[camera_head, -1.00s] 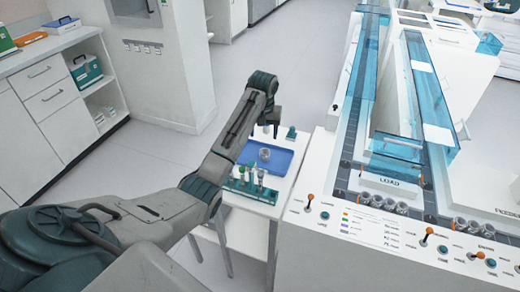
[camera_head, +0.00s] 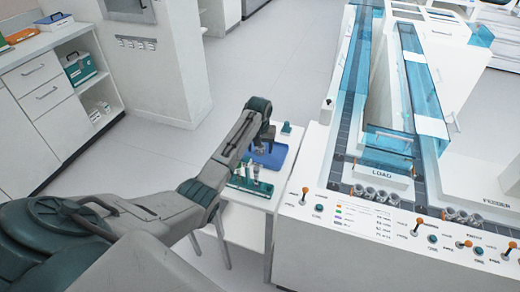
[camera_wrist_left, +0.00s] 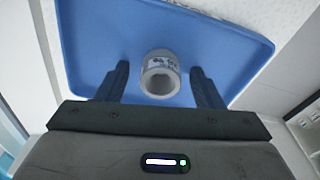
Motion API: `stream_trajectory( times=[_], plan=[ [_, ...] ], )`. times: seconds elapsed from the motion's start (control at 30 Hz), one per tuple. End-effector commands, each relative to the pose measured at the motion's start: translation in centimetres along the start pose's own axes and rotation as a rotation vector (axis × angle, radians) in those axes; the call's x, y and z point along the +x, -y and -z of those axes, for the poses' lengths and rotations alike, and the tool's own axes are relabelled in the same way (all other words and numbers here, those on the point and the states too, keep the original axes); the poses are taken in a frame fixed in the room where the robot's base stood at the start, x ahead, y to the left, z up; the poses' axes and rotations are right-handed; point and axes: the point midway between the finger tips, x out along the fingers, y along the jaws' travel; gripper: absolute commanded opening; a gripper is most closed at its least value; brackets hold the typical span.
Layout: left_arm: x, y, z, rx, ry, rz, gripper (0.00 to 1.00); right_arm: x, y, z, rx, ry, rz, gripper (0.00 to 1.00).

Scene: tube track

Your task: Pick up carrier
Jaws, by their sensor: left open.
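The carrier, a small pale ring-shaped puck with dark markings on its side (camera_wrist_left: 160,74), sits on the blue tray (camera_wrist_left: 222,50) in the left wrist view. In the head view the blue tray (camera_head: 277,157) lies on a small white side table, and the carrier (camera_head: 259,149) is mostly hidden by my arm. My left gripper (camera_wrist_left: 160,78) is open, with one finger on each side of the carrier and a gap on both sides. It shows over the tray in the head view (camera_head: 262,146). My right gripper is not in view.
A teal rack with several tubes (camera_head: 250,183) stands on the side table in front of the tray. The white track machine (camera_head: 345,225), with its LOAD lane, several carriers and switches, stands close to the right. A white cabinet (camera_head: 45,100) is at the left.

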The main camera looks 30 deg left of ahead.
Motion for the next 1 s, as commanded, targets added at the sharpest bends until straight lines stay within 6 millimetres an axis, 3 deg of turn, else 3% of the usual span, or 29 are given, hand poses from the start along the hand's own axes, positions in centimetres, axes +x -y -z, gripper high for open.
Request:
stream_trajectory(
  times=[0.13,0.33,0.77,1.0],
  plan=[
    [0.0,0.0,0.0,0.0,0.0,0.0,0.59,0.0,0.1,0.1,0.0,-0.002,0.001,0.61],
    [0.0,0.0,0.0,0.0,0.0,0.001,0.23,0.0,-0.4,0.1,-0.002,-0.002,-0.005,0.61],
    [-0.5,0.0,0.1,0.0,-0.001,0.001,0.23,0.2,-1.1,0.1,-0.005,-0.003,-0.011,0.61],
    [-3.3,0.1,0.6,0.0,-0.005,0.001,0.23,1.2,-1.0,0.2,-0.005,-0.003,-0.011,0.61]
  ],
)
